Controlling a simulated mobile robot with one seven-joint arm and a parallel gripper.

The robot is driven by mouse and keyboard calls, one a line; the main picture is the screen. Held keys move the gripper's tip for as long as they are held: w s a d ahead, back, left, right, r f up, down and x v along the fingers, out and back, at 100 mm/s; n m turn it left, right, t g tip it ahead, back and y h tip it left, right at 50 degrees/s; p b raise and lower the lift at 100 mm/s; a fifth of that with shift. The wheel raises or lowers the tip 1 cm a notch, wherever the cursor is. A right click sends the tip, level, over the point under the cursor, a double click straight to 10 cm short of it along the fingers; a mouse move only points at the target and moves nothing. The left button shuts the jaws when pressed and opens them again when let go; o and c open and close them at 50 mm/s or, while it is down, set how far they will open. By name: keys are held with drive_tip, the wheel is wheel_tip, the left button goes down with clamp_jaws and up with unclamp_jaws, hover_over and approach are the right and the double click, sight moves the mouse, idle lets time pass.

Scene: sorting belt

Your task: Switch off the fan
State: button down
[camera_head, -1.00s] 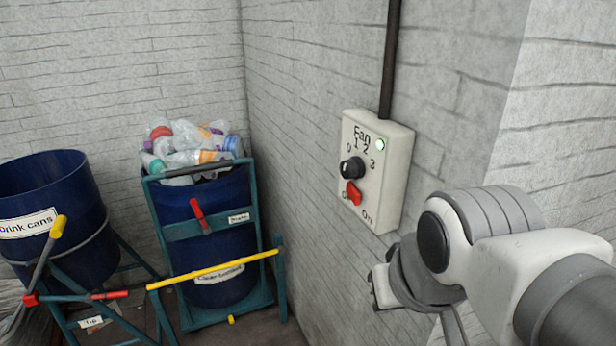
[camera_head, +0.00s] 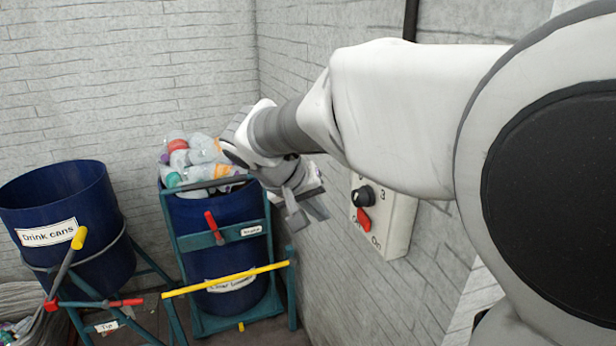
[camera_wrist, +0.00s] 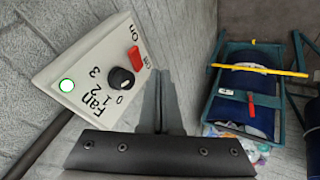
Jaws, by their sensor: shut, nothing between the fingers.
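The white fan control box (camera_head: 400,226) is on the right wall, its upper part hidden behind my arm in the head view. It also shows in the wrist view (camera_wrist: 84,66), at the upper left. I cannot tell which way the red switch is set. My gripper (camera_head: 312,207) is shut and empty, left of the box in the head view. In the wrist view its fingers (camera_wrist: 161,78) are right of the knob, apparently without contact.
A blue barrel of plastic bottles (camera_head: 217,210) in a teal frame stands in the corner, with a yellow bar (camera_head: 225,280) across its front. A blue drink cans barrel (camera_head: 65,225) stands left. A dark pipe (camera_head: 410,20) runs up the wall.

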sight(363, 220)
idle(0.3)
drive_tip(key=w+d+f+p, duration=0.2)
drive_tip(key=w+d+f, duration=0.2)
drive_tip(key=d+f, duration=0.4)
drive_tip(key=shift+w+d, duration=0.2)
drive_tip(key=shift+w, duration=0.1)
drive_tip(key=n+b, duration=0.1)
drive_tip(key=d+n+t+y+b, duration=0.1)
drive_tip(key=b, duration=0.1)
drive_tip(key=shift+s+d+n, duration=0.2)
drive_tip(key=shift+s+n, duration=0.1)
drive_tip(key=shift+s, duration=0.05)
idle(0.4)
